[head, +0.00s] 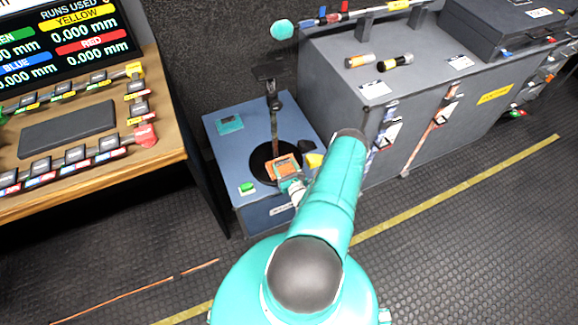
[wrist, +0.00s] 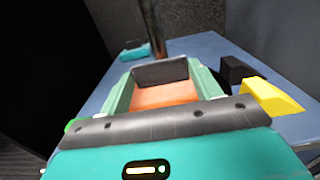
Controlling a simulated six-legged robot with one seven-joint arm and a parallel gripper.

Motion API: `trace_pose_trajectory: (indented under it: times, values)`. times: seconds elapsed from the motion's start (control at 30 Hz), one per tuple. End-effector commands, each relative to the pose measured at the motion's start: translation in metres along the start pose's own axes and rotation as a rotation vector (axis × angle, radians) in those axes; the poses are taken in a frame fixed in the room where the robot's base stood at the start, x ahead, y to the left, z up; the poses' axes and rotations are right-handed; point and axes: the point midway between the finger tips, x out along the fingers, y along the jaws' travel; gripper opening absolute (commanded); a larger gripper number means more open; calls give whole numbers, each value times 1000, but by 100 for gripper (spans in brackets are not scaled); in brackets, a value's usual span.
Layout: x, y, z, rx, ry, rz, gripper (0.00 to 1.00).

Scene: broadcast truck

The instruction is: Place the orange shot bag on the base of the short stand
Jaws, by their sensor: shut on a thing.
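The short stand (head: 273,112) is a dark upright pole on a round black base (head: 262,158), set on top of a blue case; its pole also shows in the wrist view (wrist: 153,28). My gripper (head: 284,172) is shut on the orange shot bag (head: 282,161), over the front right part of the base. In the wrist view the orange bag (wrist: 165,95) fills the space between the pale green fingers of my gripper (wrist: 165,90). The bag's underside is hidden, so I cannot tell whether it touches the base.
On the blue case (head: 222,150) lie a teal piece (head: 229,124), a green block (head: 247,188), and a black and yellow piece (head: 314,160) close right of my gripper. A wooden console desk (head: 170,145) stands left, a grey cabinet (head: 330,75) right.

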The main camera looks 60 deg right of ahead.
Motion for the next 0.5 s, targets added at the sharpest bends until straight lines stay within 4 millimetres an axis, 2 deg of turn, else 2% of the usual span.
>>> trace_pose_trajectory:
  times: [0.1, 0.2, 0.5]
  values:
    - [0, 0, -17, 0, -2, 1, 5]
    - [0, 0, -25, 0, -3, 1, 5]
    - [0, -1, -27, 0, -4, 1, 5]
